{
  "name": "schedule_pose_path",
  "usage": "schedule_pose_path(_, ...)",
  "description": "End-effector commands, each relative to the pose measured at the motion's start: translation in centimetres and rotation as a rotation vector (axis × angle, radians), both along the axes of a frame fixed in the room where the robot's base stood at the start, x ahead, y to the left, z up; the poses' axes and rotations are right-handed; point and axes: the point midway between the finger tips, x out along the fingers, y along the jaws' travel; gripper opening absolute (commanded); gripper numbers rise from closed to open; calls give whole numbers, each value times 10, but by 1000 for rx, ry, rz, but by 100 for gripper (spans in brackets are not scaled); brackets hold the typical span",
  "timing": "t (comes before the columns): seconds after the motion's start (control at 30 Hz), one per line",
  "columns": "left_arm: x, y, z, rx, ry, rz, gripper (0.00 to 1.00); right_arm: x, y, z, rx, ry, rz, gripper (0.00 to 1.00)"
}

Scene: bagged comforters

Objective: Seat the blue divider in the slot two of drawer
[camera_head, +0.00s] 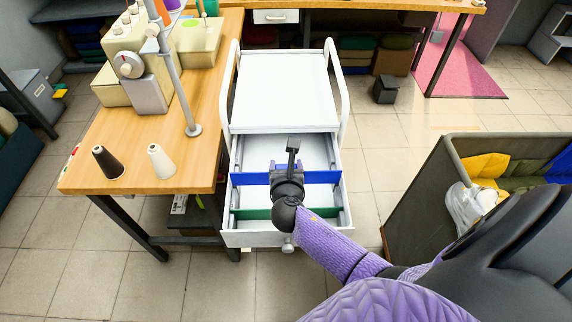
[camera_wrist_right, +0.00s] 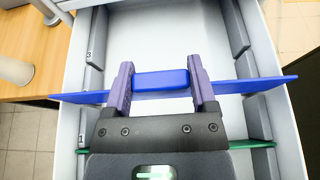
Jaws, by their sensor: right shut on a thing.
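The blue divider (camera_head: 248,179) lies across the open white drawer (camera_head: 233,226) in the head view. My right gripper (camera_head: 287,167) is over the drawer and shut on the divider's raised middle part. In the right wrist view the two purple fingers of the gripper (camera_wrist_right: 160,84) clasp that part of the blue divider (camera_wrist_right: 252,86). There the divider is slightly slanted, its right end farther forward, and both ends overlap the drawer's side walls. A slot marked 3 (camera_wrist_right: 88,56) shows on the left wall. Whether the ends sit in any slot cannot be told. My left gripper is out of view.
A green divider (camera_head: 250,213) crosses the drawer near its front. The white cart top (camera_head: 285,88) is clear. A wooden sewing table (camera_head: 200,160) with thread cones stands close on the left. A grey bin (camera_head: 420,180) with bagged goods stands on the right.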

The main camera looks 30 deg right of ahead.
Motion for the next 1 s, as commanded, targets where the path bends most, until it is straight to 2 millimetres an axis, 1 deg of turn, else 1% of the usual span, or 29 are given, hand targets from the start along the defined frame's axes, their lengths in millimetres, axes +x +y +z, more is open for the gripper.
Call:
schedule_pose_path(0.17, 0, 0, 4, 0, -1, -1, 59, 0, 0, 1, -1, -1, 0, 14)
schedule_pose_path(0.47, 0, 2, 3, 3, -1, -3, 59, 0, 0, 0, -1, -1, 0, 14)
schedule_pose_path(1.0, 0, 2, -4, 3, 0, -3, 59, 0, 0, -8, -1, 0, 0, 14)
